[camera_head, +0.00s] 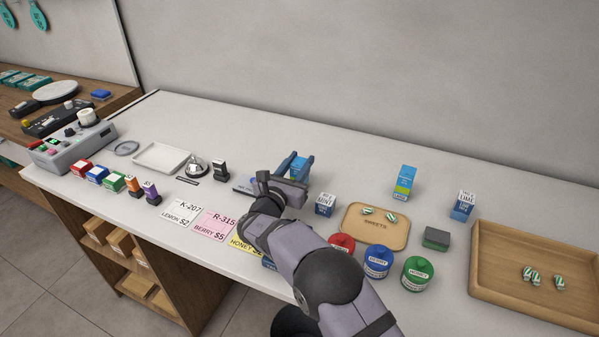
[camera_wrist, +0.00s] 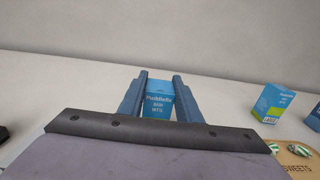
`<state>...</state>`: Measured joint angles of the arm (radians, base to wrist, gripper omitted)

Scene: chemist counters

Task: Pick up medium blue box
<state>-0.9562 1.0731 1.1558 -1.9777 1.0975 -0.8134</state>
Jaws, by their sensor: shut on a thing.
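My gripper (camera_head: 296,168) is over the back middle of the white counter, with its blue fingers on either side of a blue box (camera_head: 298,171). In the wrist view the blue box (camera_wrist: 158,103) sits between the two fingertips (camera_wrist: 158,90), its printed label facing the camera. The gripper is shut on this box. The box's lower part is hidden, so I cannot tell whether it touches the counter. Another blue box with a green and yellow lower part (camera_head: 404,182) stands upright to the right, and it also shows in the wrist view (camera_wrist: 272,103).
A small white-and-blue mint box (camera_head: 325,204) stands right of my gripper. A bell (camera_head: 196,168) and price cards are left.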

